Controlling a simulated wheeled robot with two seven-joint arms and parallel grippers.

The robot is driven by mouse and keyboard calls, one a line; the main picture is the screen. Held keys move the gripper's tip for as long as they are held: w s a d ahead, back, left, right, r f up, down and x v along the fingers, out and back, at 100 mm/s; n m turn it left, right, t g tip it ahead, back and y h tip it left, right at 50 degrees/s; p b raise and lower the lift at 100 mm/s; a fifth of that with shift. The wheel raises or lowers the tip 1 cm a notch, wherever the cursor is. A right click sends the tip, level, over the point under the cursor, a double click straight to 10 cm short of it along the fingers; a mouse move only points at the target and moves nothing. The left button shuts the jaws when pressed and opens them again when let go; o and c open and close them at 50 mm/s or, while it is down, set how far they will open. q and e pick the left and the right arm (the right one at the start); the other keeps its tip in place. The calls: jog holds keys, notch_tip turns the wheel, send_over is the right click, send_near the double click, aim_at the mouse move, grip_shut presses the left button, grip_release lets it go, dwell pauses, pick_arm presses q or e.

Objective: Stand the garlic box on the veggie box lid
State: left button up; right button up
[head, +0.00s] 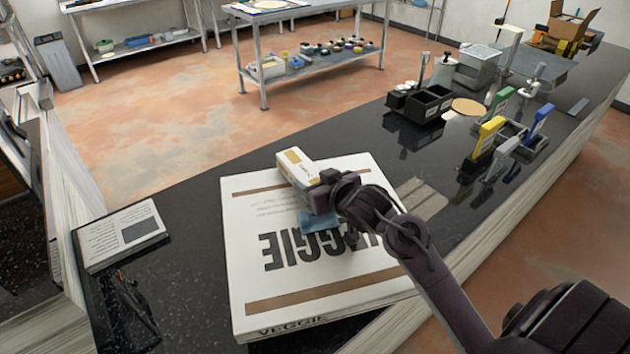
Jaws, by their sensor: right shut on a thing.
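The veggie box (250,230) is a large flat white box with brown bands and upside-down "VEGGIE" lettering on its lid. It lies on the dark counter in front of me. The garlic box (295,166) is a small white and yellow box over the far part of the lid. My right gripper (312,190) is shut on the near end of the garlic box. The garlic box looks tilted or lying along its length; I cannot tell whether it touches the lid. A blue item (318,222) shows just below the gripper, partly hidden. My left gripper is not in view.
A flat white box (120,235) lies at the counter's left end, with a dark object (128,305) near it. To the right are a black caddy (428,104) and yellow (488,138), green and blue upright items. Dark counter behind the veggie box is clear.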

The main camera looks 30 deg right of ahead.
jog(key=o, duration=1.1)
jog(key=shift+o, duration=0.2)
jog(key=shift+f, duration=0.1)
jog(key=shift+s, duration=0.1)
jog(key=shift+p+v, duration=2.45)
jog(key=shift+v, duration=1.5)
